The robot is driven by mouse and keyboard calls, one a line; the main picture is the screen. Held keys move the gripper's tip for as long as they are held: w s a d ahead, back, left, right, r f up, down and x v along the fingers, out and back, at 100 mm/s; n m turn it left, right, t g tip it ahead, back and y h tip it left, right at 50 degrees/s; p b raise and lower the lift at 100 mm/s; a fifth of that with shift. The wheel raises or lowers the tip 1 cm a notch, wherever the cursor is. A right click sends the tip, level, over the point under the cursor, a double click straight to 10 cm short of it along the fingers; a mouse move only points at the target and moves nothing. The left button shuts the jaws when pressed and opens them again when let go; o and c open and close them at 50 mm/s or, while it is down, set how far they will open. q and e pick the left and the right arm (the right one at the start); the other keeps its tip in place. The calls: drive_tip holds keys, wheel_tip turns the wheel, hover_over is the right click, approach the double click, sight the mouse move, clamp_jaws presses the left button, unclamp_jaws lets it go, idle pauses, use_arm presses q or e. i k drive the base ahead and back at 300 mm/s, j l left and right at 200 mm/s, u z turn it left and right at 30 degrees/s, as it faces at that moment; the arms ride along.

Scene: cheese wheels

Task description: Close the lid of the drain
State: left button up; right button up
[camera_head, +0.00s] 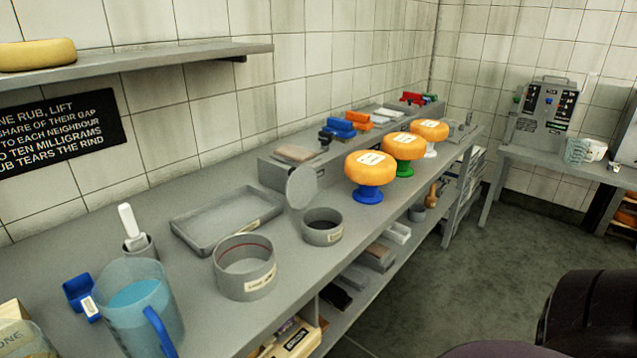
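The drain (322,228) looks to be the small round grey cup with a label on the bench, near the middle of the view. A round grey lid (301,187) stands tilted up at its back left edge, so the cup's mouth is open. The hinge between lid and cup is too small to make out. Neither of my grippers shows in this view.
A larger labelled grey ring (245,267) stands front left of the cup. A shallow grey tray (226,217) lies behind it. A blue-handled jug (138,308) stands at the front left. Orange cheese wheels (371,166) on coloured stands are to the right. Bench space around the cup is partly clear.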

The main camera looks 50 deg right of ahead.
sight(301, 185)
drive_tip(key=k+l+z, duration=0.1)
drive_tip(key=l+z, duration=0.2)
drive_tip(key=k+l+z, duration=0.1)
drive_tip(key=l+z, duration=0.5)
drive_tip(key=j+z, duration=0.15)
drive_tip(key=z, duration=0.3)
